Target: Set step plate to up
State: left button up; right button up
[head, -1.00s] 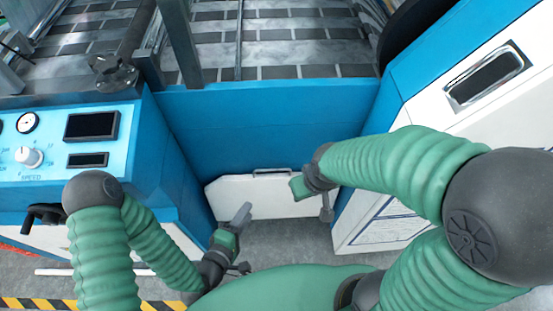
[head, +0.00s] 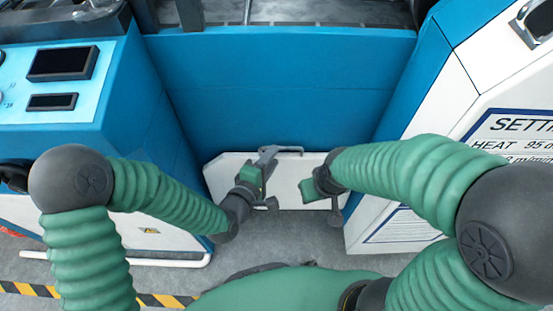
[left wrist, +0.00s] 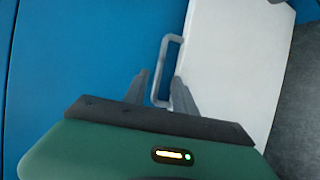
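The step plate (head: 222,174) is a white panel with cut corners at the foot of the blue machine front. I cannot tell its exact tilt from these views. A grey bar handle (head: 292,150) sits on its top edge. My left gripper (head: 268,153) is at the left part of this handle and partly hides it. In the left wrist view the white plate (left wrist: 233,60) lies to the right of the handle (left wrist: 170,62). The open fingers (left wrist: 160,92) have the handle's near end between them. My right gripper (head: 310,190) hangs in front of the plate's right half; its fingers are not clear.
A blue control cabinet (head: 150,120) stands left and a white and blue cabinet (head: 440,110) stands right, forming a recess around the plate. A blue panel (head: 285,90) rises behind. Grey floor (head: 275,240) is clear in front, with yellow-black tape (head: 160,299) at lower left.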

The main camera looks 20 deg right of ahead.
aim_at(278, 166)
pick_arm(q)
jog(key=x, duration=0.3)
jog(key=shift+d+b, duration=0.3)
jog(key=shift+d, duration=0.05)
jog(key=shift+a, duration=0.3)
grip_shut()
jog(key=shift+s+d+f, duration=0.1)
jog(key=shift+s+f, duration=0.05)
dwell(0.6)
